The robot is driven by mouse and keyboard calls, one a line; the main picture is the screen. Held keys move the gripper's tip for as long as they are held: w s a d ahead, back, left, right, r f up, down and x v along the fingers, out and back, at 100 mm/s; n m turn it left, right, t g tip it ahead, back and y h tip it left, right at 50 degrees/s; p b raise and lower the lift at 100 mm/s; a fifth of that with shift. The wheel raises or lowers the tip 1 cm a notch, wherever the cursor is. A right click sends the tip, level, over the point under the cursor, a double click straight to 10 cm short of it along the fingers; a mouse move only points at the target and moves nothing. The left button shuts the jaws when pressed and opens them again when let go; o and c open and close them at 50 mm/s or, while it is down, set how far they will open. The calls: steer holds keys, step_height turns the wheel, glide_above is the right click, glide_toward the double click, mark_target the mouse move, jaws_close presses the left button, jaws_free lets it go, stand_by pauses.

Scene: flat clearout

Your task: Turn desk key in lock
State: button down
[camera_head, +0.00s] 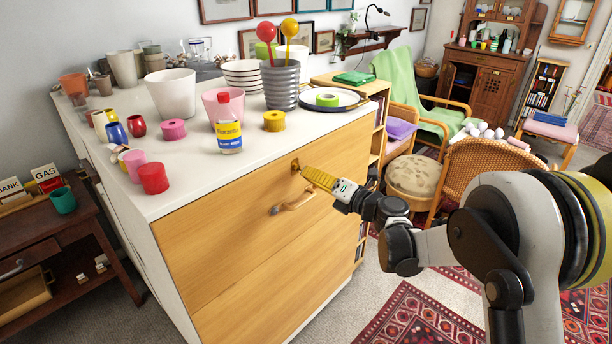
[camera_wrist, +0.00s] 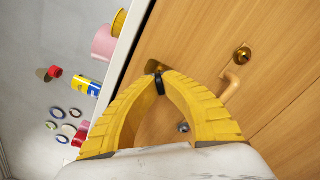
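The desk is a white-topped cabinet (camera_head: 265,250) with light wooden drawer fronts. A brass lock plate (camera_head: 295,164) is on its upper drawer front; it shows behind my fingertips in the wrist view (camera_wrist: 152,66). My gripper (camera_head: 307,171), with yellow ribbed fingers, is right in front of this plate. In the wrist view its fingertips (camera_wrist: 161,80) close around a small dark piece, the key (camera_wrist: 159,86), at the lock. The key's shaft and how far it sits in the lock are hidden.
The desk top holds several cups, tape rolls, a yellow-blue bottle (camera_head: 228,125), a grey ribbed pot (camera_head: 281,85) and a plate with green tape (camera_head: 327,100). A wicker chair (camera_head: 480,170) and a stool (camera_head: 413,175) stand to the right. A dark side table (camera_head: 45,235) is at left.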

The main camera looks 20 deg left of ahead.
steer(key=m, duration=0.3)
steer(key=shift+b, duration=0.3)
steer(key=c, duration=1.5)
jaws_free()
steer(key=shift+c, duration=0.2)
steer(key=v, duration=1.2)
